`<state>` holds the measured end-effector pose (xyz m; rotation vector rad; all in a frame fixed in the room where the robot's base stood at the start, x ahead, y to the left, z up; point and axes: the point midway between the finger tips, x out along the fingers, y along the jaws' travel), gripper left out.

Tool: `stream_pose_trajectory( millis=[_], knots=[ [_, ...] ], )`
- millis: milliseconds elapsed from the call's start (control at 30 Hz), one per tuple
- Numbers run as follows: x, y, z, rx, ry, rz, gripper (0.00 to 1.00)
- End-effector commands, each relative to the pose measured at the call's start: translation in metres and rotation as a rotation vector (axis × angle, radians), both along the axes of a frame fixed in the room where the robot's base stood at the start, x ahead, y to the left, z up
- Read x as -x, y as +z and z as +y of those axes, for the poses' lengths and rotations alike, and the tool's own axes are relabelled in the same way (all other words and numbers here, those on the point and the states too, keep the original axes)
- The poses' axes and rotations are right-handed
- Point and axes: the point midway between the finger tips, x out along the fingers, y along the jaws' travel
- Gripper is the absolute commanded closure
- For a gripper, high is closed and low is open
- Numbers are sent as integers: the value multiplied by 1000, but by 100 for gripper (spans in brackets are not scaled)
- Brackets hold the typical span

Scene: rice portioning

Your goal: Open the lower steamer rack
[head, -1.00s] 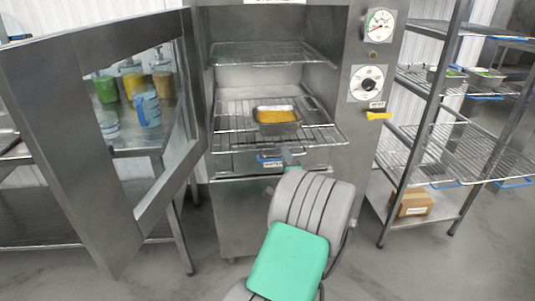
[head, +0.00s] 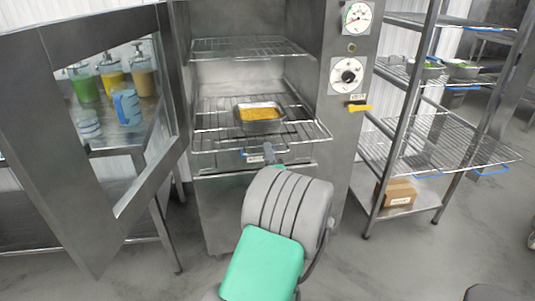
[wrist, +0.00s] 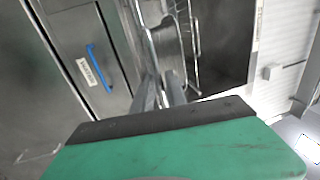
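The lower steamer rack (head: 210,143) is a wire shelf whose front edge sticks out past the chamber opening. It carries a metal pan of yellow rice (head: 259,113). The blue handle also shows in the wrist view (wrist: 98,68), on a dark panel left of my fingers. My gripper (wrist: 163,82) has two grey fingers with a narrow gap between them, near the rack wires. I see nothing clearly held.
The steamer door (head: 95,205) stands wide open at the left. An upper wire rack (head: 250,48) is inside the chamber. A control panel with a yellow lever (head: 359,107) is at the right. Beyond it stands a wire shelf unit (head: 440,140) with a cardboard box (head: 397,193).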

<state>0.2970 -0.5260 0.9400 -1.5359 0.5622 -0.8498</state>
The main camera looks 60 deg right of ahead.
Motion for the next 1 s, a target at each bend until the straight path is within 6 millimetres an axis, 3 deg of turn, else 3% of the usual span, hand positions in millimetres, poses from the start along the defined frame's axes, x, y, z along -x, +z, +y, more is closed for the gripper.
stream_pose_trajectory(
  millis=[133,500,1000],
  knots=[
    [9,-5,9,-2,-3,-1,83],
    [46,-16,58,0,1,0,83],
    [46,-15,61,0,4,0,83]
  ],
)
